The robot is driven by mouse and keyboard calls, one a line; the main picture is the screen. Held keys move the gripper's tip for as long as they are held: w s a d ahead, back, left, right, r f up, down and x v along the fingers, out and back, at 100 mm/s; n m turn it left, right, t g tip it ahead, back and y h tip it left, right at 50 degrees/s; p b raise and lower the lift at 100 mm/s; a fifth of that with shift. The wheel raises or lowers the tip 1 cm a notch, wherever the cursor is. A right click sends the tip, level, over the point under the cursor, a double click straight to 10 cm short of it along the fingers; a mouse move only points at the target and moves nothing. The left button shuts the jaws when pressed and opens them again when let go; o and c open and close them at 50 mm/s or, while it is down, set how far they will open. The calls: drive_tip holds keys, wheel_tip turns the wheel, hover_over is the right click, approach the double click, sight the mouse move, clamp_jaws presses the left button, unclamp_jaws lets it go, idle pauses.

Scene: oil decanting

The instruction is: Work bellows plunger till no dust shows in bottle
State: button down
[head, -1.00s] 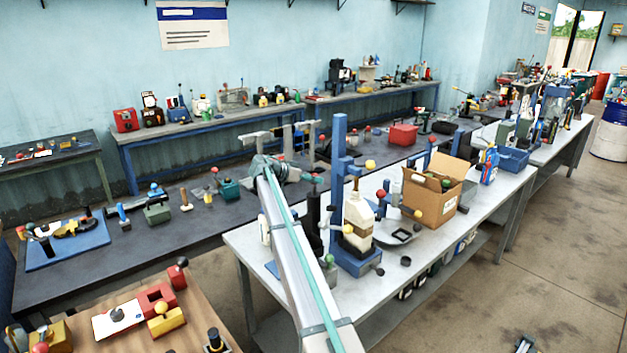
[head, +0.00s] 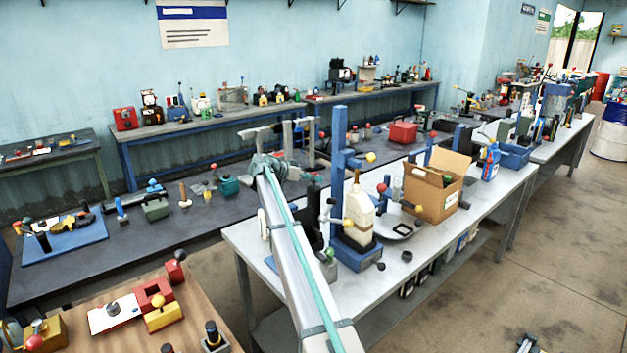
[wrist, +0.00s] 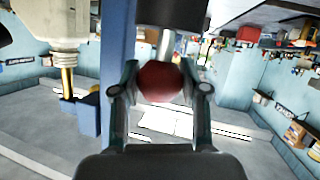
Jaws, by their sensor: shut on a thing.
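My gripper (wrist: 160,75) is shut on a red ball knob (wrist: 160,82) in the wrist view. A pale rod (wrist: 165,43) joins the knob to a dark cylinder (wrist: 172,12); the wrist picture looks upside down, so the cylinder is below. In the head view a cream bottle (head: 359,208) stands upright on a blue base (head: 357,257). In the wrist view the bottle (wrist: 48,20) is left of the gripper and apart from it, with a brass stem (wrist: 67,84) at its neck. Dust inside cannot be made out. The gripper is not clearly visible in the head view.
A cardboard box (head: 437,195) and a grey dish (head: 400,229) stand to the right. A red box (head: 403,132) is on the bench behind.

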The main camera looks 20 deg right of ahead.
drive_tip(key=shift+s+f, duration=0.1)
drive_tip(key=shift+f, duration=0.15)
drive_tip(key=c, duration=0.6)
unclamp_jaws()
drive_tip(key=v, duration=1.2)
